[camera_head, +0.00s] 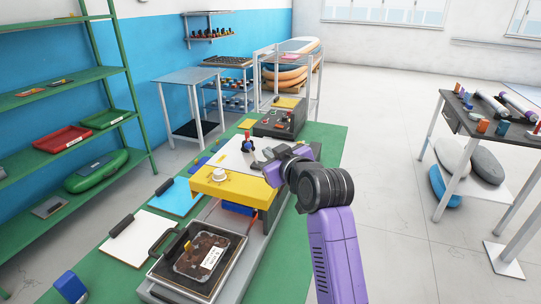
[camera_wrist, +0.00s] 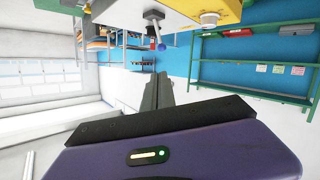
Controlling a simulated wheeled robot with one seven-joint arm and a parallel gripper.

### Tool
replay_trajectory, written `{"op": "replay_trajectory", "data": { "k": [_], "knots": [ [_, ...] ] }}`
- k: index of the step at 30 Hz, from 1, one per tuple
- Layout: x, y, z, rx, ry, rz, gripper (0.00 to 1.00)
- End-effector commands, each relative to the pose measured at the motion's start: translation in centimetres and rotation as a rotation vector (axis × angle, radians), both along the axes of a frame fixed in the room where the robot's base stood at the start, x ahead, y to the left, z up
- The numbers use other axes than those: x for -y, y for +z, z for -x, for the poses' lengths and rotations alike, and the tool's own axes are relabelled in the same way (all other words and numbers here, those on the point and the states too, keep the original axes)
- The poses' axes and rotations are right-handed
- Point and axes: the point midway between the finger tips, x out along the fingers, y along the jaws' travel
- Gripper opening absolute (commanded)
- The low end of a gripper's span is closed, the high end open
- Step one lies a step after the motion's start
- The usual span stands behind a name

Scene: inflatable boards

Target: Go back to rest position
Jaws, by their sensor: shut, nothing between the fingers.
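My arm, purple with a black joint, reaches up from the bottom right over the green workbench (camera_head: 325,140). My gripper (camera_head: 262,163) is beside the yellow machine (camera_head: 235,190), near its far right corner. Its fingers look closed together, with nothing seen between them. In the wrist view my gripper (camera_wrist: 158,92) shows as dark fingers side by side, pointing away over open room. Whether the gripper touches the machine cannot be told. A small lever with a red knob (camera_head: 247,138) stands just behind the gripper.
A grey control box (camera_head: 280,122) stands behind the gripper. A black tray (camera_head: 197,265) with a labelled part lies at the front of the bench. A white knob (camera_head: 219,175) is on the yellow machine. A side table (camera_head: 462,122) stands right; the floor between is clear.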

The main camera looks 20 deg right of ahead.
Motion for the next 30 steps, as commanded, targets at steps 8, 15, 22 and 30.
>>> {"op": "replay_trajectory", "data": {
  "k": [8,15,22,30],
  "knots": [
    [0.0,0.1,0.1,0.001,0.0,0.0,0.0],
    [0.4,1.8,-0.3,0.062,-0.026,-0.048,0.0],
    [1.4,5.7,2.0,0.278,-0.082,-0.127,0.0],
    [2.6,2.1,8.1,0.382,-0.108,-0.162,0.0]
  ]
}}
